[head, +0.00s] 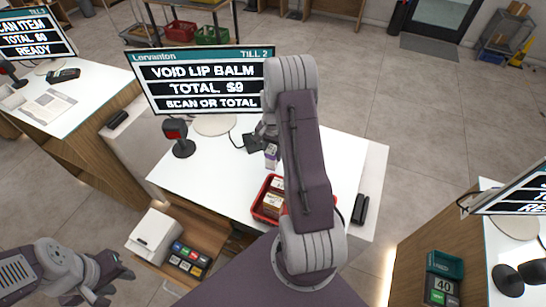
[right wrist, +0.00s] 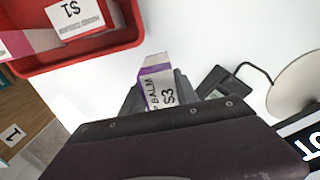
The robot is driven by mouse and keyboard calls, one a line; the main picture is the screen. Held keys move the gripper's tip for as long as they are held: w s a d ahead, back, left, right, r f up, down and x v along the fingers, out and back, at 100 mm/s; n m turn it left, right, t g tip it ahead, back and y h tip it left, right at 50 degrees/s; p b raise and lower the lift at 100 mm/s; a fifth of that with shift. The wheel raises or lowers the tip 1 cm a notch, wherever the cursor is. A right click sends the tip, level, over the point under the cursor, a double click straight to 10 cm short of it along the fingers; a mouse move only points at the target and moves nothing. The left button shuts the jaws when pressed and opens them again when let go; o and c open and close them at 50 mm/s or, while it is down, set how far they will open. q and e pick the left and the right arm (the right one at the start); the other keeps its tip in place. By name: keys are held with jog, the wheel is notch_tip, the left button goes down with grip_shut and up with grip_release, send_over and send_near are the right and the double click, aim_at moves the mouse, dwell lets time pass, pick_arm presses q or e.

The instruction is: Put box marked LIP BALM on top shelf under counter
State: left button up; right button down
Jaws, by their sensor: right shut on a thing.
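A small white and purple box (right wrist: 158,85) with BALM and $3 readable on it is held between the fingers of my right gripper (right wrist: 157,95). In the head view the box (head: 271,156) shows just above the white counter top (head: 215,185), partly hidden by my right arm. Whether it touches the counter is unclear. My left gripper (head: 100,275) is empty at the lower left, away from the counter, its fingers apart. Wooden shelving (head: 205,232) shows under the counter's near side; a label marked 1 (right wrist: 12,134) is on the wood in the right wrist view.
A red tray (head: 258,211) with boxes stands near the counter's front edge. A scanner (head: 180,138) stands left.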

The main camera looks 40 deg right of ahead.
notch_tip(320, 180, down, 3)
jog(key=shift+s+r+p, duration=0.15)
jog(key=shift+p, duration=0.4)
jog(key=shift+w+f, duration=0.2)
jog(key=shift+f, duration=0.35)
jog(key=c, duration=0.9)
grip_release()
jog(key=shift+s, duration=0.1)
